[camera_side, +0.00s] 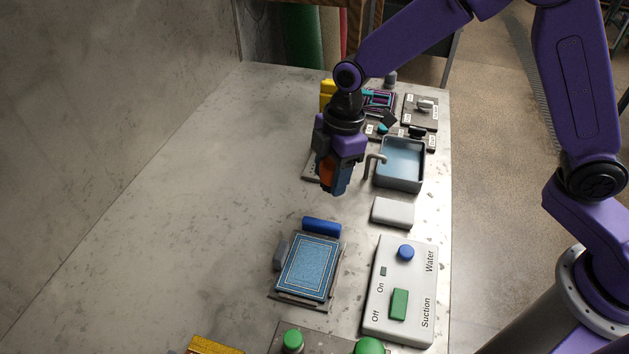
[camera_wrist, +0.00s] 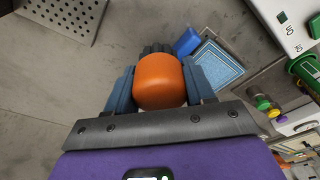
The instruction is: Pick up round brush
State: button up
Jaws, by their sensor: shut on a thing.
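The round brush (camera_wrist: 160,82) has a rounded orange body, with dark bristles showing past its far side in the wrist view. My gripper (camera_wrist: 161,92) is shut on it, one blue-grey finger on each side. In the side view my gripper (camera_side: 337,178) points down above the table, left of the sink. Only a small orange part of the brush (camera_side: 327,169) shows there between the fingers. The brush looks clear of the table, but its underside is hidden.
A blue rug (camera_side: 309,266) lies on a frame with a blue roller (camera_side: 322,226) behind it. A control box (camera_side: 401,290), a white block (camera_side: 393,212) and a sink (camera_side: 402,185) line the right edge. A perforated plate (camera_wrist: 62,14) shows. The table's left side is clear.

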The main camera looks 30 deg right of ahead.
jog(key=s+d+r, duration=0.3)
jog(key=s+d, duration=0.1)
jog(key=s, duration=0.3)
jog(key=shift+s+d+r, duration=0.25)
jog(key=shift+d+r, duration=0.05)
jog(key=shift+r, duration=0.05)
jog(key=o, duration=0.5)
jog(key=shift+c, duration=0.2)
jog(key=c, duration=0.4)
jog(key=w+d+f+m+t, duration=0.1)
jog(key=w+d+f+m, duration=0.15)
jog(key=w+d, duration=0.5)
jog(key=w+d+f+m, duration=0.2)
jog(key=w+d+m, duration=0.2)
jog(key=d, duration=0.6)
jog(key=shift+n, duration=0.25)
jog(key=shift+f, duration=3.45)
